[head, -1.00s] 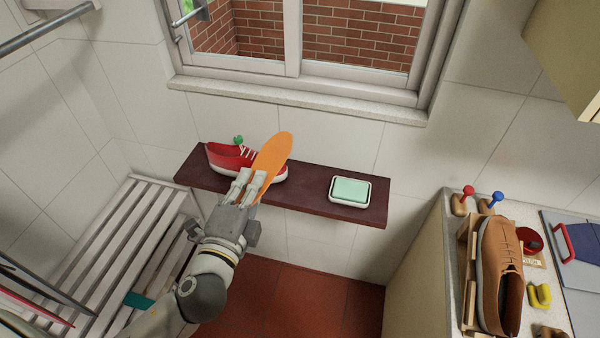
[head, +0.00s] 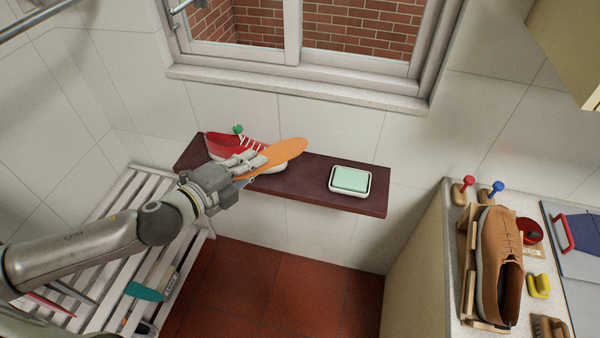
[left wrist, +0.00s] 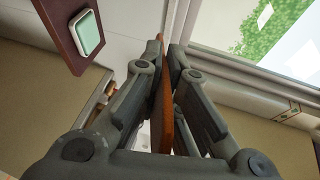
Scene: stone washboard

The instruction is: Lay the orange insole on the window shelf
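The orange insole (head: 282,154) is held by its near end in my left gripper (head: 250,166), which is shut on it. It also shows edge-on between the fingers in the left wrist view (left wrist: 166,108). In the head view it overlaps the dark wooden window shelf (head: 313,190) and points right; I cannot tell how far above the shelf it is. A red shoe (head: 222,146) with white laces stands on the shelf's left part, partly behind the gripper and insole. My right gripper is not in view.
A soap dish (head: 351,181) with green soap stands on the shelf's right half. Shelf surface between shoe and dish is partly clear. The window sill (head: 300,90) is above. A slatted bench (head: 110,225) is at left. A counter at right holds a brown shoe (head: 500,262).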

